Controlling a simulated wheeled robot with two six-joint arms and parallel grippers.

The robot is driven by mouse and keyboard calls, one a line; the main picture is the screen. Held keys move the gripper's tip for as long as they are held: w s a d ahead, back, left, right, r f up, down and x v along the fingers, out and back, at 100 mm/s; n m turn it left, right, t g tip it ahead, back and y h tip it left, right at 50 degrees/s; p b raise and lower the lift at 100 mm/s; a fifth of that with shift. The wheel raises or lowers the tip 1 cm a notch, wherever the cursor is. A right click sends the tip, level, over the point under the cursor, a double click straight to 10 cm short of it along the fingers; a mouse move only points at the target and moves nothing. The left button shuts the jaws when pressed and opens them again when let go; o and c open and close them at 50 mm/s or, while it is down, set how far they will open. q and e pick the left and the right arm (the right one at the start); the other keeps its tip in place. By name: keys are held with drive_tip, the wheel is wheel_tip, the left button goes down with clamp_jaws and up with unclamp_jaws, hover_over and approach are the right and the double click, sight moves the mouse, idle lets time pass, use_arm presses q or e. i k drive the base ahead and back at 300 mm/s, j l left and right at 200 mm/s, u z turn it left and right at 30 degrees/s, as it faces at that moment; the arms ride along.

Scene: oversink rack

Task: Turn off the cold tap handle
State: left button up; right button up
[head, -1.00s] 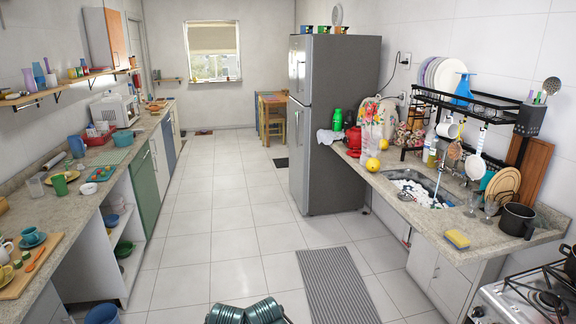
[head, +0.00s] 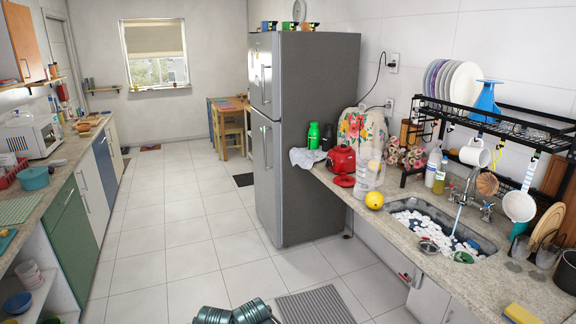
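The sink (head: 484,243) is set into the right-hand counter, with many white pieces in it. A metal tap (head: 466,187) stands at its back edge, and a pale stream of water runs down from it. One metal cross-shaped tap handle (head: 487,211) shows to the right of the spout. The area left of the spout is too small and cluttered to make out a second handle clearly. I cannot tell which handle is the cold one. Neither of my grippers is in view; only parts of my own body show at the bottom edge.
A black rack (head: 520,131) with plates and hanging mugs stands over the sink. Bottles (head: 440,176), a glass jug (head: 369,176) and a yellow ball (head: 374,199) stand left of the sink. A yellow sponge (head: 521,314) lies nearer. The tiled floor (head: 190,250) is mostly clear; a striped mat (head: 315,305) lies ahead.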

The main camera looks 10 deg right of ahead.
sight(487, 206)
drive_tip(key=i+j+z, duration=0.2)
drive_tip(key=i+z, duration=0.25)
drive_tip(key=i+j+z, duration=0.35)
drive_tip(key=i+z, duration=0.15)
drive_tip(key=i+j+z, duration=0.45)
drive_tip(key=k+j, duration=0.05)
drive_tip(key=k, duration=0.05)
